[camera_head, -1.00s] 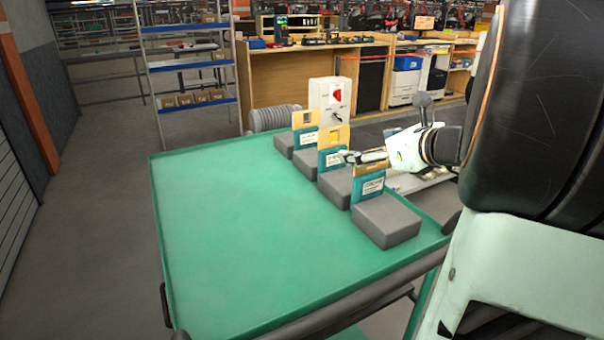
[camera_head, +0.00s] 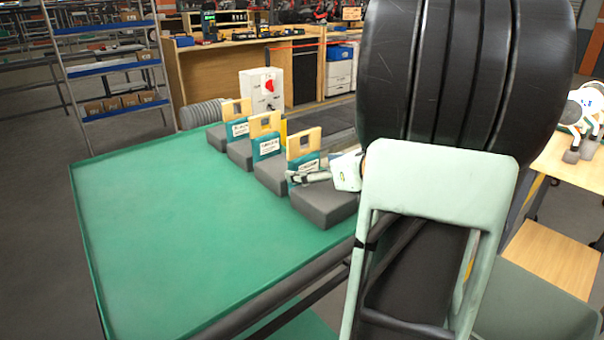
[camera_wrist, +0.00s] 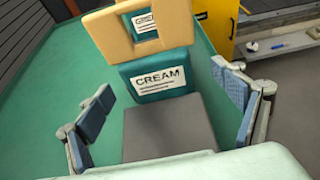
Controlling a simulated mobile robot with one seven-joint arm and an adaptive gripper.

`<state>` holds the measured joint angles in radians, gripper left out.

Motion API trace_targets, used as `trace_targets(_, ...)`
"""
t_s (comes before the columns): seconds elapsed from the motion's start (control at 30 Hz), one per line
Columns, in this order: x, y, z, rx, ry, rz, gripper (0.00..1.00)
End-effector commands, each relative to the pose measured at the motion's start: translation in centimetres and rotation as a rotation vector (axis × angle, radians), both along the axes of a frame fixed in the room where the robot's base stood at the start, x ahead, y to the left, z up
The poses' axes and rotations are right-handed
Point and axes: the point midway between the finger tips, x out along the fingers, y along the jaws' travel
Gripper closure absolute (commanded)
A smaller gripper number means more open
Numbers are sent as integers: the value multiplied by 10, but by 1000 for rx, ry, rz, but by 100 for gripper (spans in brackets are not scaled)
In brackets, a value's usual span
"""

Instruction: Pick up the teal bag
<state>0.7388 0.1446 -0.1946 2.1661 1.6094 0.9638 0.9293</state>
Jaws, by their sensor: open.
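Three bags with teal lower parts, white labels and tan tops with a cut-out stand in a row between grey blocks. The nearest teal bag (camera_head: 303,148) is upright by the front grey block (camera_head: 325,207). In the wrist view, a teal bag (camera_wrist: 157,80) labelled CREAM stands straight ahead behind a grey block (camera_wrist: 165,130). My gripper (camera_head: 312,178) is by the nearest bag in the head view. In the wrist view my gripper (camera_wrist: 162,82) is open, its blue-padded fingers spread left and right of the bag, with nothing held.
The other two bags, the middle one (camera_head: 264,138) and the far one (camera_head: 237,118), stand behind in the row. The green table (camera_head: 180,230) is bare on its left side. A white box with a red switch (camera_head: 261,90) stands beyond the table's far edge.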

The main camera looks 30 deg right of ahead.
Motion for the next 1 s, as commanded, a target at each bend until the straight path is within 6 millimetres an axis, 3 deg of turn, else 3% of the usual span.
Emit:
trace_targets(0.2, 29, 7, -14, 2, 1, 2, 13)
trace_targets(0.43, 31, 6, -14, 1, 0, 0, 13)
trace_targets(0.9, 31, 6, -14, 1, 0, 0, 63)
trace_targets(1.0, 31, 6, -13, 0, -1, 0, 64)
